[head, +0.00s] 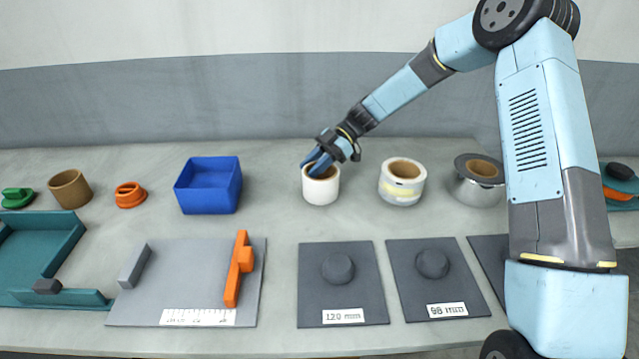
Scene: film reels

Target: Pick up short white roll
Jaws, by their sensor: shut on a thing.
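A short white roll (321,189) with a brown core stands upright on the table, behind the mat labelled 120 mm. My gripper (318,168) reaches down from the upper right and is shut on this roll at its top rim, with blue fingers over the core opening. The fingertips are partly hidden inside or behind the rim. I cannot tell whether the roll's base is clear of the table. A second white roll (401,184) with a yellowish band stands to its right, apart from my gripper.
A blue bin (209,186) stands left of the held roll. A silver roll with a dark flange (477,182) is farther right. Dark mats with round knobs (340,300) (436,290) and a grey board (183,285) with an orange piece lie in front. A teal tray (75,245) is at left.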

